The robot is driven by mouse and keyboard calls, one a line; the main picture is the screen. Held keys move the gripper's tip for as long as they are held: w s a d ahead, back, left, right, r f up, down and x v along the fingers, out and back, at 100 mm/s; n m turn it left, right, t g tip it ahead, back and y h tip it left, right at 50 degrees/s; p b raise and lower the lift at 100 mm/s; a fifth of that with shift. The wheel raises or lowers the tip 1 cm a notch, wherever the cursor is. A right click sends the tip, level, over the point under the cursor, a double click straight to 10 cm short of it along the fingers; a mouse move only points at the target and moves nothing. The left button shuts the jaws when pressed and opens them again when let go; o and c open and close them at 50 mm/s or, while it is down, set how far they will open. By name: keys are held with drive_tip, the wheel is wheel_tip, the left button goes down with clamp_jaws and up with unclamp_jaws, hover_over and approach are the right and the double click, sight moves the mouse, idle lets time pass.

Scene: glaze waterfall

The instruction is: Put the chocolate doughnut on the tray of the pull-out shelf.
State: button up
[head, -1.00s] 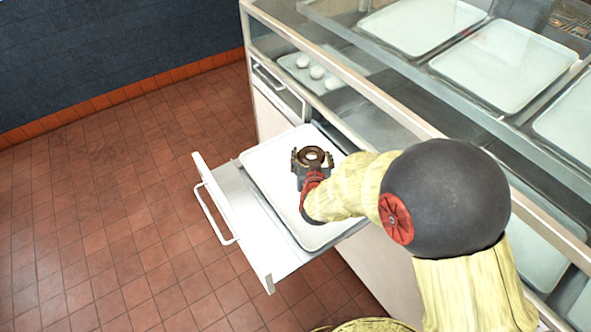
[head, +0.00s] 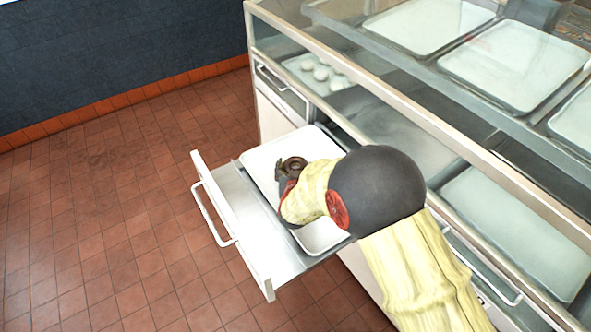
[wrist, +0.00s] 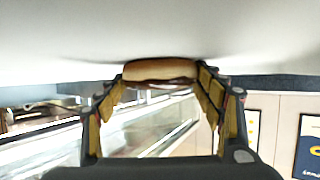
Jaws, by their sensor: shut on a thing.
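The chocolate doughnut (wrist: 160,71) is between my gripper's fingers, pale dough with a dark glazed side. The tray lies on the pull-out shelf (head: 238,212), which is drawn out. My arm hides the tray's right part.
A glass-topped counter (head: 400,105) runs along the right, with several white trays (head: 428,25) on top. A tray inside holds several pale round pieces (head: 320,73). The shelf has a raised front panel with a handle (head: 212,222). The tiled floor (head: 110,230) at left is clear.

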drive_tip(key=shift+f, duration=0.15)
drive_tip(key=o, duration=1.1)
drive_tip(key=shift+o, duration=0.2)
drive_tip(key=shift+r, duration=0.25)
drive_tip(key=p+v, duration=0.5)
drive_tip(key=v, duration=0.6)
drive_tip(key=shift+r+p, duration=0.15)
drive_tip(key=shift+p, duration=0.25)
drive_tip(key=shift+s+r, duration=0.1)
drive_tip(key=shift+s, duration=0.35)
